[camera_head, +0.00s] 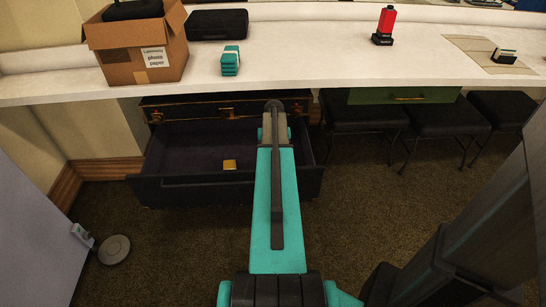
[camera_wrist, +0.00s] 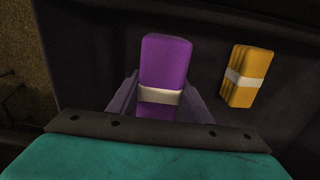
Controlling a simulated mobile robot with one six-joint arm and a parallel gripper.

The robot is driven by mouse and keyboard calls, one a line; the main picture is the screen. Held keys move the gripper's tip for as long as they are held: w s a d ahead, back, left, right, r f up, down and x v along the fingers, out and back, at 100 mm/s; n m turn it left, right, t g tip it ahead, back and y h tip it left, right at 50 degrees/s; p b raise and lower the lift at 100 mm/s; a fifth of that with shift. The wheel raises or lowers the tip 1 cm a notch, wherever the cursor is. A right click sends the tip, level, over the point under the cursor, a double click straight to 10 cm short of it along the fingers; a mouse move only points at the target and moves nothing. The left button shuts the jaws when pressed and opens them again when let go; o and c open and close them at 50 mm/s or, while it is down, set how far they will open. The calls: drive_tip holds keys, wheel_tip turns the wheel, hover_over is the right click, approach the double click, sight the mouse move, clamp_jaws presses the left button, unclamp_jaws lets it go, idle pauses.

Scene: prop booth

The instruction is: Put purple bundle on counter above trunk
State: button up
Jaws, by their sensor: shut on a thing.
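The purple bundle (camera_wrist: 165,60) has a white band and sits between the two fingers of my gripper (camera_wrist: 160,98) in the wrist view. The gripper is shut on it. The dark trunk (camera_head: 228,199) stands under the counter, open at the front, and its dark interior lies behind the bundle in the wrist view. The white counter (camera_head: 305,55) runs above the trunk. In the head view my arm hides the gripper and the purple bundle.
A yellow bundle (camera_wrist: 249,76) lies in the trunk, also in the head view (camera_head: 229,164). On the counter are a cardboard box (camera_head: 140,58), a black case (camera_head: 217,24), a teal bundle (camera_head: 230,62) and a red-and-black object (camera_head: 385,24). Counter right of the teal bundle is clear. Stools (camera_head: 440,117) stand right.

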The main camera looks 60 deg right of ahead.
drive_tip(key=shift+n, duration=0.3)
drive_tip(key=r+p, duration=0.1)
drive_tip(key=r, duration=0.1)
drive_tip(key=w+r+p, duration=0.1)
drive_tip(key=r, duration=0.2)
drive_tip(key=w+a+r+p, duration=0.1)
drive_tip(key=r, duration=0.2)
drive_tip(key=shift+w+a+r, duration=0.1)
drive_tip(key=shift+r, duration=0.05)
drive_tip(key=w+a+r+n, duration=0.4)
drive_tip(key=w+a+r, duration=0.8)
drive_tip(key=w+a, duration=0.1)
drive_tip(key=w+a+r+n, duration=0.2)
drive_tip(key=w+a, duration=0.1)
drive_tip(key=a, duration=0.4)
drive_tip(key=w+a+r+n+b, duration=0.1)
drive_tip(key=w+a+r+n, duration=0.1)
drive_tip(key=w+a, duration=0.35)
drive_tip(key=w+a+r+n, duration=0.2)
drive_tip(key=a, duration=0.6)
drive_tip(key=a+r+n+b, duration=0.1)
drive_tip(key=a+r+n, duration=0.2)
drive_tip(key=a, duration=0.9)
drive_tip(key=a+r+n+b, duration=0.1)
drive_tip(key=a+r+n, duration=0.2)
drive_tip(key=a, duration=0.9)
drive_tip(key=shift+w+a+r, duration=0.25)
drive_tip(key=shift+a+r, duration=0.05)
drive_tip(key=shift+r, duration=0.15)
drive_tip(key=shift+s, duration=0.15)
